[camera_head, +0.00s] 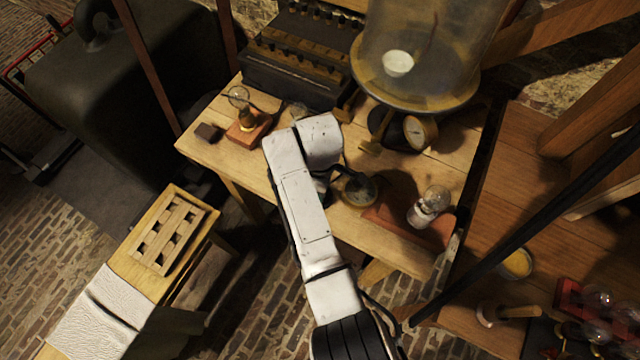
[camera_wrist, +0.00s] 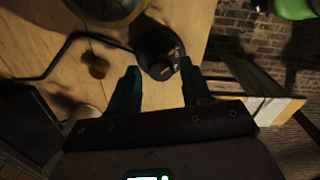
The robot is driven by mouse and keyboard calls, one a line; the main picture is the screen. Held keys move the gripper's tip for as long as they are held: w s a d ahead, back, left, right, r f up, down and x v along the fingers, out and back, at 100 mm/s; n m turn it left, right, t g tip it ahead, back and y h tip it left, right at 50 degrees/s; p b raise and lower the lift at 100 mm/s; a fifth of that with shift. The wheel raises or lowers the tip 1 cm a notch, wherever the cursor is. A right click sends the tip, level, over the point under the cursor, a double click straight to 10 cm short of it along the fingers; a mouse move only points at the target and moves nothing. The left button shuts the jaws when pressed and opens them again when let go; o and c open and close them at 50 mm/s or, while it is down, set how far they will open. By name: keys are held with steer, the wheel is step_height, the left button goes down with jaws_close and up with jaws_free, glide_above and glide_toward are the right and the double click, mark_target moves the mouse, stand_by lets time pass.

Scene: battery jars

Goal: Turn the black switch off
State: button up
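In the wrist view a small, rounded black fitting with brass-coloured metal parts, which looks like the black switch (camera_wrist: 157,48), sits on the wooden table near its edge. A black wire runs from it to the left. My gripper (camera_wrist: 158,67) has its two dark green fingers apart, with nothing between them. The fitting lies at and just beyond the fingertips; I cannot tell whether they touch it. In the head view my white arm reaches over the table (camera_head: 215,155) and hides the gripper. I cannot tell the switch's on or off position.
A bulb on a wooden base (camera_head: 246,125) stands left of my arm. A round dark device (camera_head: 358,190), another bulb (camera_head: 430,205), a gauge (camera_head: 418,131) and a large glass jar (camera_head: 425,50) stand to the right. A wooden stand (camera_head: 167,232) is lower left.

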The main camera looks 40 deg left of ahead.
steer(key=shift+o, duration=0.5)
step_height(320, 180, up, 11)
steer(key=shift+f+b, duration=0.15)
steer(key=shift+b, duration=0.3)
stand_by(0.3)
